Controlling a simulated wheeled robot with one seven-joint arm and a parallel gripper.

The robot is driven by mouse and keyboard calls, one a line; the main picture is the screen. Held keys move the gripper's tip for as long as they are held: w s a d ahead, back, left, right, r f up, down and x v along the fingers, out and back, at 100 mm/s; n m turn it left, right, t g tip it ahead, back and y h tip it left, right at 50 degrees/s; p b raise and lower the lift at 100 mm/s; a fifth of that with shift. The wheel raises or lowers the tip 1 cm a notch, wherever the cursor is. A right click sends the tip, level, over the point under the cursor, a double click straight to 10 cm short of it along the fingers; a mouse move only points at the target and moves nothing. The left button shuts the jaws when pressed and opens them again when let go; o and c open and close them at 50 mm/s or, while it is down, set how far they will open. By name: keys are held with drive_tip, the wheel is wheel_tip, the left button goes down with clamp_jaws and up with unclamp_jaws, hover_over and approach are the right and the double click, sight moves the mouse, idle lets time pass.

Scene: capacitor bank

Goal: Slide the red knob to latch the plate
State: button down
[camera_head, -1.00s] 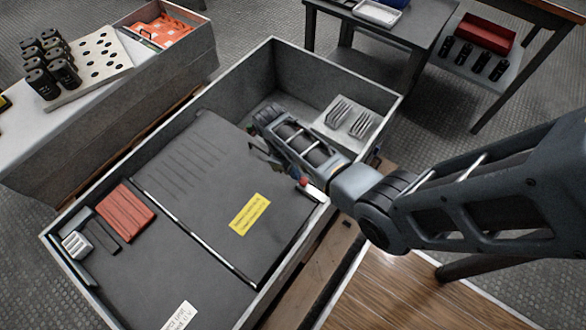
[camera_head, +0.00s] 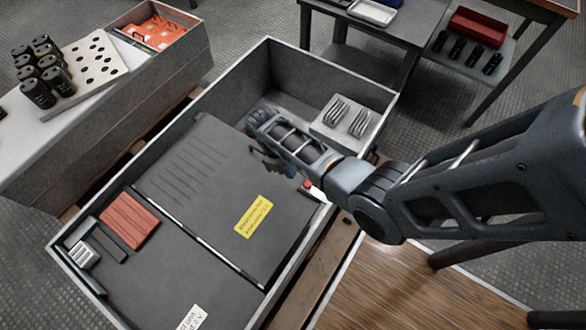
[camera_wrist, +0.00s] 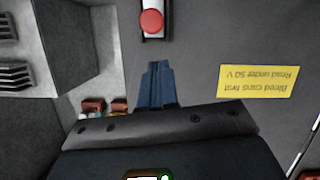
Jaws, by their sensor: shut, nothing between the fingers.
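The red knob (camera_head: 307,184) sits on a light slide strip at the right edge of the dark plate (camera_head: 190,165). In the head view my gripper (camera_head: 268,165) is partly hidden behind my arm, over the plate. The plate lies flat in the grey cabinet, with a yellow label (camera_head: 254,216) on it.
A white finned block (camera_head: 345,120) stands in the open far part of the cabinet (camera_head: 235,75). A red block (camera_head: 130,220) lies at its left. A side bench (camera_head: 100,100) holds black cylinders. Tables stand behind. Small coloured parts (camera_wrist: 95,106) show beside the plate.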

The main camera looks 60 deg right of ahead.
drive_tip(key=shift+w+d+v, duration=0.25)
drive_tip(key=shift+w+v, duration=0.35)
drive_tip(key=shift+v, duration=4.35)
drive_tip(key=x, duration=0.3)
drive_tip(key=b+x, duration=0.1)
drive_tip(key=x, duration=0.2)
drive_tip(key=b+x, duration=0.1)
drive_tip(key=x, duration=0.3)
drive_tip(key=shift+a, duration=0.3)
drive_tip(key=s, duration=0.3)
drive_tip(key=shift+d+f+p, duration=0.2)
drive_tip(key=shift+p, duration=0.15)
drive_tip(key=shift+s+d+f, duration=0.1)
drive_tip(key=shift+s, duration=0.35)
drive_tip(key=shift+s, duration=0.1)
